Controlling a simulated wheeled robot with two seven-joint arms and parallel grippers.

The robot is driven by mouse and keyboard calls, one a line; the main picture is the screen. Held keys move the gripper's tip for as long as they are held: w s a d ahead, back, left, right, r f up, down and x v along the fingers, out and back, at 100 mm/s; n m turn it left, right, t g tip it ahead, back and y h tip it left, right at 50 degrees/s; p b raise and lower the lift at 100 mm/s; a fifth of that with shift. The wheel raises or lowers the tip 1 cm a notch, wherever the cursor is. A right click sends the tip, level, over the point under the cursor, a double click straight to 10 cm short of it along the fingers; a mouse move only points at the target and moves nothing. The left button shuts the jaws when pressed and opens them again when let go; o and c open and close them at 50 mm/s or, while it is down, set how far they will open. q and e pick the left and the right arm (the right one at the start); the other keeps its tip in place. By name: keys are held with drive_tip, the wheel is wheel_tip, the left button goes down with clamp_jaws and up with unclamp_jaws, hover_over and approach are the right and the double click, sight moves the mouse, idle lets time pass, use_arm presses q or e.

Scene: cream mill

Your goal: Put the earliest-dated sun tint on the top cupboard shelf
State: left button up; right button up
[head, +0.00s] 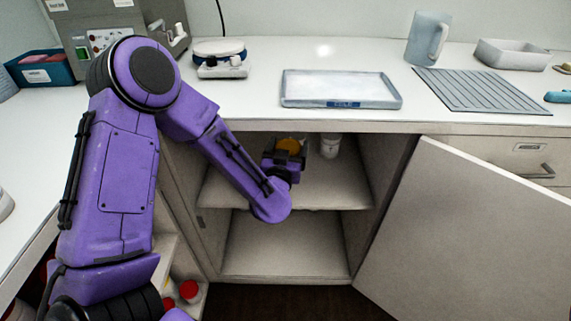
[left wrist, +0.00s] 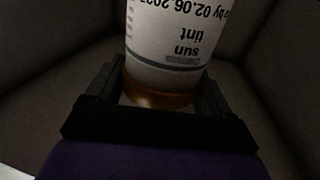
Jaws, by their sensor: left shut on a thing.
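My left gripper (head: 288,160) reaches into the open cupboard above its top shelf (head: 325,190). It is shut on a jar of sun tint, whose orange lid (head: 289,145) shows in the head view. In the left wrist view my left gripper (left wrist: 157,95) is around the amber lid end of the white jar (left wrist: 175,45). The label appears upside down there and reads "sun tint" and "by 02.06.202", with the last digit unclear. Whether the jar touches the shelf cannot be told. My right gripper is not in view.
A white container (head: 330,146) stands on the top shelf right of my left gripper. The lower compartment (head: 285,245) looks empty. The cupboard door (head: 470,235) is swung open to the right. A tray (head: 340,88) and a scale (head: 220,60) are on the counter above.

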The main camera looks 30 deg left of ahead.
use_arm(q)
drive_tip(key=w+a+f+b, duration=0.2)
drive_tip(key=w+a+f, duration=0.2)
drive_tip(key=f, duration=0.5)
drive_tip(key=shift+w+f, duration=0.25)
drive_tip(key=shift+w, duration=0.25)
drive_tip(key=shift+d+f, duration=0.1)
